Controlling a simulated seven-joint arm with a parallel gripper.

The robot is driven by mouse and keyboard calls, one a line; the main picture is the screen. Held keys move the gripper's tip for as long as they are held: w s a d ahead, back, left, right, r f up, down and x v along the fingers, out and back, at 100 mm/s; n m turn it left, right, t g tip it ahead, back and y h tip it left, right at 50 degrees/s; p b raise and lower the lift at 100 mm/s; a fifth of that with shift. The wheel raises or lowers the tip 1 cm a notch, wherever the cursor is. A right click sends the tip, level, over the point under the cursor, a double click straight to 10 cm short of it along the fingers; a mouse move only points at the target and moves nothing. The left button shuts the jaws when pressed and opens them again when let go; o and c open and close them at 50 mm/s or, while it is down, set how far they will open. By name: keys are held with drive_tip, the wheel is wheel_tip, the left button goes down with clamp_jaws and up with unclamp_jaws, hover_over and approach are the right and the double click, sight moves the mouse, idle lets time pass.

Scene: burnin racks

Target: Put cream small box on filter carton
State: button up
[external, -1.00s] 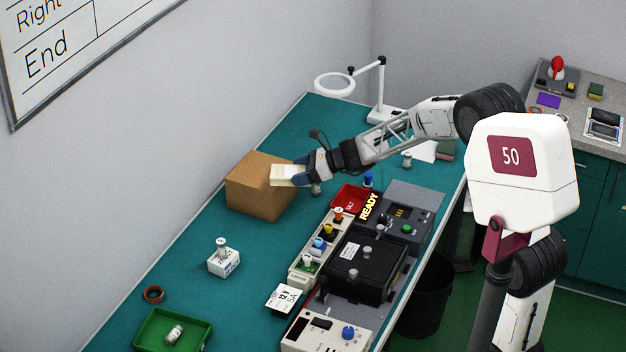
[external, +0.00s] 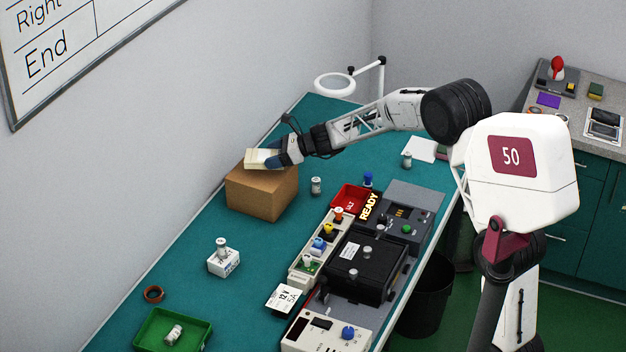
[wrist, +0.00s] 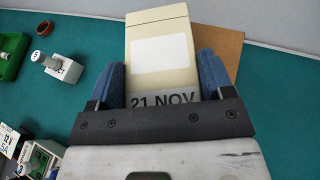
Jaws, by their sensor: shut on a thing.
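The cream small box (external: 262,159) is held in my gripper (external: 281,157) over the top of the brown filter carton (external: 262,193). The carton stands on the green bench near the wall. In the wrist view the cream box (wrist: 160,50) lies between my two blue fingers (wrist: 162,85), with a blank white label and "21 NOV" on it. Part of the carton (wrist: 228,50) shows behind it. I cannot tell whether the box touches the carton's top.
A small grey cylinder (external: 316,186) stands right of the carton. A white box with a knob on top (external: 223,259), an orange ring (external: 153,294) and a green tray (external: 150,331) are toward the front. The black rig (external: 365,265) and red tray (external: 350,197) lie to the right.

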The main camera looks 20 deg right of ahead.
drive_tip(key=shift+w+a+f, duration=0.1)
drive_tip(key=shift+w+a, duration=0.1)
drive_tip(key=shift+w, duration=0.3)
drive_tip(key=shift+w+a, duration=0.2)
drive_tip(key=shift+w, duration=0.25)
drive_tip(key=shift+f, duration=1.7)
drive_tip(key=shift+f, duration=0.15)
drive_tip(key=o, duration=1)
drive_tip(key=shift+s+d+r, duration=0.1)
drive_tip(key=shift+d+r, duration=0.2)
drive_tip(key=shift+d, duration=0.05)
drive_tip(key=v, duration=1.1)
drive_tip(key=shift+s+d, duration=0.1)
